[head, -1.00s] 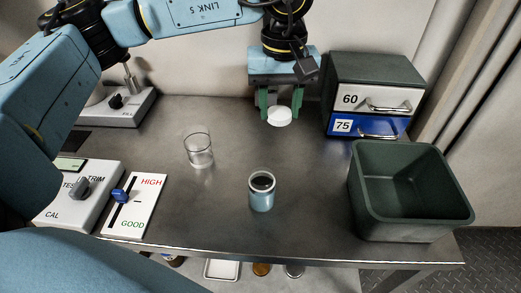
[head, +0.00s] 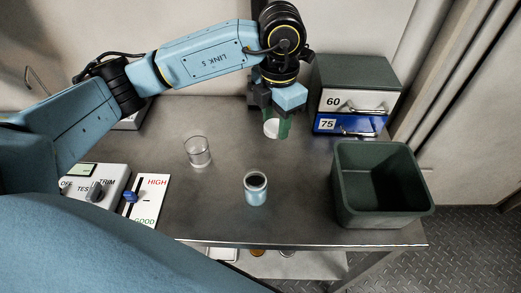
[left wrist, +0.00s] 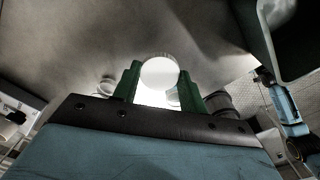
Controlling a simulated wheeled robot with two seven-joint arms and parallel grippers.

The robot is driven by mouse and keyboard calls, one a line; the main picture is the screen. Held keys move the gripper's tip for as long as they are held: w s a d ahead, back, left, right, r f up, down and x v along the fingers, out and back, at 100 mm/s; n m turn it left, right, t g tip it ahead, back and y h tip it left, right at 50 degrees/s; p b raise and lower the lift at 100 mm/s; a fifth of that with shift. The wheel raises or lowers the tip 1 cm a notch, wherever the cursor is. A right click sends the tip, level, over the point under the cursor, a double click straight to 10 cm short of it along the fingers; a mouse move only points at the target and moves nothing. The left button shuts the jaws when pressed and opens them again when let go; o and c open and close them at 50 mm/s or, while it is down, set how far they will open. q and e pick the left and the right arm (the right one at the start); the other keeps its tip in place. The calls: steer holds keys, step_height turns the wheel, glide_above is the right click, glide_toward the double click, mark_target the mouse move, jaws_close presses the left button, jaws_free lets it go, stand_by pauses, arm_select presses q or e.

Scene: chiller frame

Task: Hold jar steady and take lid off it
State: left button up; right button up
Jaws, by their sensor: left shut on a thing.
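The jar (head: 256,194) is light blue with a pale rim. It stands upright and open on the metal table, and its inside looks dark. My left gripper (head: 276,124) is shut on the white round lid (head: 271,129), holding it behind the jar and clear of it. The lid looks tilted, its face partly toward the head camera. In the left wrist view the lid (left wrist: 159,72) sits between the green fingers of the left gripper (left wrist: 159,84). My right gripper is not in view, and nothing holds the jar.
A clear empty glass (head: 198,152) stands left of the jar. A dark green bin (head: 384,217) is at the right, with a drawer unit (head: 352,105) marked 60 and 75 behind it. A slider panel (head: 148,200) and a dial box (head: 97,184) are at the left.

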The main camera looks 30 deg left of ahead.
arm_select(q)
steer(key=n+p, duration=0.1)
steer(key=n, duration=0.2)
steer(key=n+p, duration=0.1)
steer(key=n, duration=0.2)
steer(key=s+n, duration=0.1)
steer(key=n, duration=0.1)
steer(key=shift+a+f+n+p, duration=0.2)
steer(key=shift+a+n+p, duration=0.05)
steer(key=shift+n+p, duration=0.15)
steer(key=s+a+f+n+p, duration=0.1)
steer(key=n+p, duration=0.2)
steer(key=n, duration=0.9)
glide_above(260, 167)
step_height(260, 167, down, 5)
steer(key=shift+f, duration=0.1)
steer(key=shift+f+b, duration=0.5)
steer(key=shift+f, duration=2.1)
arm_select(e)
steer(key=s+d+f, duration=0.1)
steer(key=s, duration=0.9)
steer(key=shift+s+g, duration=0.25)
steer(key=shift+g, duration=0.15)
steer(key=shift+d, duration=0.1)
arm_select(q)
steer(key=shift+f, duration=0.2)
steer(key=o, duration=1.1)
